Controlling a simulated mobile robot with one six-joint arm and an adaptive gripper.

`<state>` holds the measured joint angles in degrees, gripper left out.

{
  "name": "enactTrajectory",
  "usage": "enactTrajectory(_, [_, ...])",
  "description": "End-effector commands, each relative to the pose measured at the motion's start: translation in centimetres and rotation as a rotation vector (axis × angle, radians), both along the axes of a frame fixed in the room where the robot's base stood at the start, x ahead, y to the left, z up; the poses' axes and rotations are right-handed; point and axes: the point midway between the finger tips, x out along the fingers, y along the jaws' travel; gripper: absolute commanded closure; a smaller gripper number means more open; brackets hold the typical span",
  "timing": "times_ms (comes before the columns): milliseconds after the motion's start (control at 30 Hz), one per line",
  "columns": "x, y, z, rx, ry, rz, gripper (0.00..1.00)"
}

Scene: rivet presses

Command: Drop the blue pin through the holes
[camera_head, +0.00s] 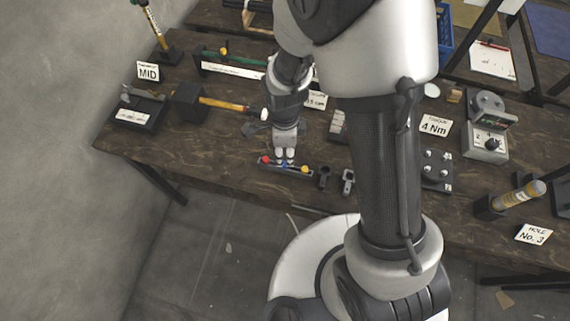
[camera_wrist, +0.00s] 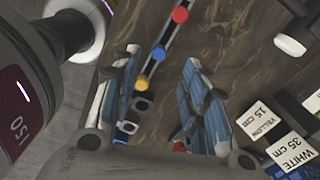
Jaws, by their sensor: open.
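A dark pin rack (camera_head: 273,166) lies near the front edge of the bench. It carries a red-headed pin (camera_head: 265,160), the blue pin (camera_head: 285,164) in the middle and a yellow-headed pin (camera_head: 305,169). In the wrist view, the blue pin (camera_wrist: 158,52) shows between the red pin (camera_wrist: 180,14) and the yellow pin (camera_wrist: 141,82). My gripper (camera_head: 285,159) points down over the rack's middle; in the wrist view my gripper (camera_wrist: 161,62) is open, its fingers on either side of the blue pin's line. Contact cannot be told. Two small dark holed brackets (camera_head: 323,178) (camera_head: 348,181) stand right of the rack.
A hammer (camera_head: 220,103) and MID sign (camera_head: 148,71) lie left. A dark plate with studs (camera_head: 436,169), a torque device (camera_head: 485,143) and a HOLE No. 3 card (camera_head: 533,234) are right. Length cards, including yellow 15 cm (camera_wrist: 262,121), lie beside the gripper.

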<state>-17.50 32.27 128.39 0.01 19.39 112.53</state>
Motion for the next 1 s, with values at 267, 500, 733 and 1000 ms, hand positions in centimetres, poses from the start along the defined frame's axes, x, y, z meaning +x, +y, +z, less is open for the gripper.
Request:
enactTrajectory(267, [0.0,0.0,-2.3,0.000,-0.001,0.000,0.59])
enactTrajectory(500, [-0.2,-0.1,-5.2,-0.001,0.002,0.000,0.59])
enactTrajectory(733, [-0.1,-0.1,-7.4,0.000,-0.001,0.001,0.59])
enactTrajectory(1000, [-0.1,-0.1,-7.2,0.000,-0.001,0.001,0.66])
